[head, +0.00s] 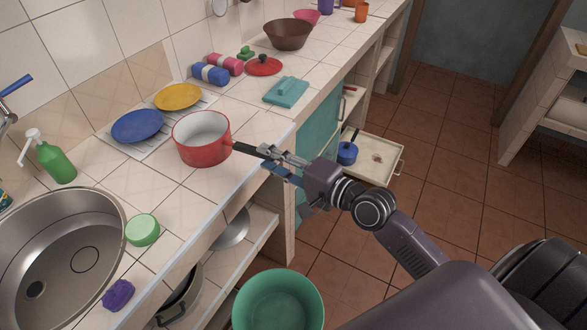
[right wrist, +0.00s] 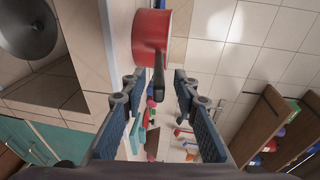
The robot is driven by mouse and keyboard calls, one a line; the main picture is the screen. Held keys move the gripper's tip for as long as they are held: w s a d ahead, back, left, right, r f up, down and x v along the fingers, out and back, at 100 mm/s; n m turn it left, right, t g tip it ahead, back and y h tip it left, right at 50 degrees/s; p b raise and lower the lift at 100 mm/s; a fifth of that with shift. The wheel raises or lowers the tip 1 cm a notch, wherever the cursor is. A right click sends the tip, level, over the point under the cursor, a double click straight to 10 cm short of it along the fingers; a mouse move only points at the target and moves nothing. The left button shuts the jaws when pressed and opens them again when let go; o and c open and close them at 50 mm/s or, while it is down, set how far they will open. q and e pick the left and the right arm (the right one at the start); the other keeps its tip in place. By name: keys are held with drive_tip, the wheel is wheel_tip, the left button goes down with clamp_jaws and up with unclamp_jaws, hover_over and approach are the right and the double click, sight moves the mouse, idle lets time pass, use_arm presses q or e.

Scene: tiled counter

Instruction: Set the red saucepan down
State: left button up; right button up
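The red saucepan (head: 203,151) sits upright on the tiled counter (head: 255,122), close to its front edge, with its dark handle (head: 247,150) pointing out over that edge. My right gripper (head: 270,162) is at the handle's outer end, its two fingers spread. In the right wrist view, the red saucepan (right wrist: 150,38) is ahead, and the end of its handle (right wrist: 159,78) lies between the fingertips of my right gripper (right wrist: 158,84), with a gap on both sides. My left gripper is not in view.
A blue plate (head: 137,126) and a yellow plate (head: 178,96) lie behind the saucepan. A teal board (head: 286,91) and a red lid (head: 263,66) lie farther along the counter. The sink (head: 75,275) is at lower left. An open drawer (head: 385,168) juts out beyond my gripper.

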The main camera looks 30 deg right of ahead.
drive_tip(key=b+v, duration=0.2)
drive_tip(key=v, duration=0.8)
drive_tip(key=d+f+g+h, duration=0.15)
drive_tip(key=d+f, duration=0.25)
drive_tip(key=f, duration=0.4)
drive_tip(key=d+f+n+h, duration=0.1)
drive_tip(key=d+f+h, duration=0.15)
drive_tip(key=f, duration=0.55)
drive_tip(key=d+f+g+h, duration=0.1)
drive_tip(key=d+f, duration=0.3)
drive_tip(key=f, duration=0.4)
drive_tip(key=s+f+n+g+h, duration=0.1)
drive_tip(key=s+f, duration=0.2)
drive_tip(key=f, duration=0.4)
drive_tip(key=s+d+f+n+g, duration=0.1)
drive_tip(key=s+f+n+g, duration=0.1)
drive_tip(key=s+f, duration=0.35)
drive_tip(key=s+f+n+g+h, duration=0.1)
drive_tip(key=f, duration=0.8)
drive_tip(key=s+a+f+n+g, duration=0.3)
drive_tip(key=s+a+f+n, duration=0.2)
drive_tip(key=s+f, duration=0.4)
drive_tip(key=s+a+f+n+g, duration=0.4)
drive_tip(key=s+a+f, duration=0.3)
drive_tip(key=s, duration=1.2)
wheel_tip(320, 180, down, 3)
drive_tip(key=shift+f+n, duration=0.25)
drive_tip(key=shift+n, duration=0.35)
